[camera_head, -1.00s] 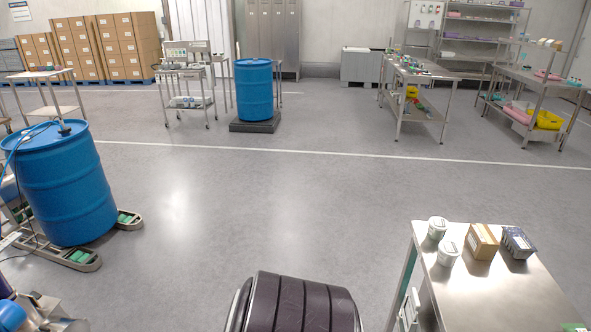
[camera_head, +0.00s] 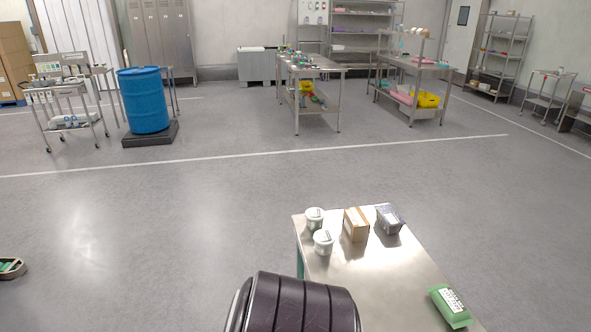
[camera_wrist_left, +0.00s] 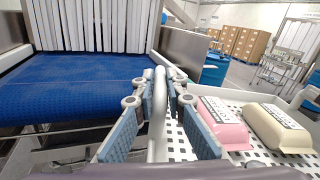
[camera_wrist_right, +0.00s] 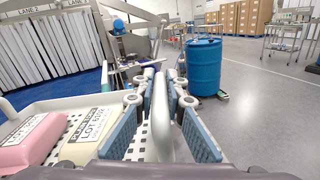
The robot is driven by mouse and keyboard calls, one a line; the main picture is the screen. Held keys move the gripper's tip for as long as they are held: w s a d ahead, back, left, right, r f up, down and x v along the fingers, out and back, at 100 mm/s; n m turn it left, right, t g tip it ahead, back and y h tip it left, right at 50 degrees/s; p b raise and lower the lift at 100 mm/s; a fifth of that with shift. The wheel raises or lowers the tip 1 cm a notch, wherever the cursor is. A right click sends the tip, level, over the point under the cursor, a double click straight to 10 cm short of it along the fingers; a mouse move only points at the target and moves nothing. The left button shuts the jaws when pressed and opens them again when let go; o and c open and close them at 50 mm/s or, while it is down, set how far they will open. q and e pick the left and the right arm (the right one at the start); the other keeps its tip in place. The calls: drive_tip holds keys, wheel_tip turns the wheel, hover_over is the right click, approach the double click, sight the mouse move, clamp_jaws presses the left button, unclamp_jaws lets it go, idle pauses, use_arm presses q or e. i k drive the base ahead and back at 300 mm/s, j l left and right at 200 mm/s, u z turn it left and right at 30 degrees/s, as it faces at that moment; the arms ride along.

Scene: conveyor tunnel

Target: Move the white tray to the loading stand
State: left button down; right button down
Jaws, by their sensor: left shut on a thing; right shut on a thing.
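The white tray has a perforated floor and shows in the left wrist view (camera_wrist_left: 262,160) and the right wrist view (camera_wrist_right: 58,104). It carries a pink packet (camera_wrist_left: 222,127) and a cream packet (camera_wrist_left: 280,127) with printed labels. My left gripper (camera_wrist_left: 162,85) is shut on the tray's bar-like edge. My right gripper (camera_wrist_right: 160,85) is shut on the opposite edge. The head view shows neither gripper nor the tray. A steel table (camera_head: 375,285) stands close in front at the right there; I cannot tell whether it is the loading stand.
A blue conveyor (camera_wrist_left: 75,85) with strip curtains lies beside the tray. A blue drum (camera_wrist_right: 203,68) stands nearby. Open floor lies ahead.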

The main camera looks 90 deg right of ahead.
sight(367, 305)
drive_tip(key=z, duration=4.5)
drive_tip(key=j+z, duration=0.4)
drive_tip(key=k+j+z, duration=0.1)
drive_tip(key=z, duration=0.3)
drive_tip(key=k+j, duration=0.15)
drive_tip(key=j, duration=0.2)
drive_tip(key=k+j, duration=0.15)
drive_tip(key=j, duration=0.25)
drive_tip(key=k+j, duration=0.15)
drive_tip(key=j, duration=0.2)
drive_tip(key=k+j, duration=0.15)
drive_tip(key=j, duration=0.2)
drive_tip(key=k+j, duration=0.15)
drive_tip(key=j, duration=0.25)
drive_tip(key=k+j, duration=0.15)
drive_tip(key=j, duration=0.2)
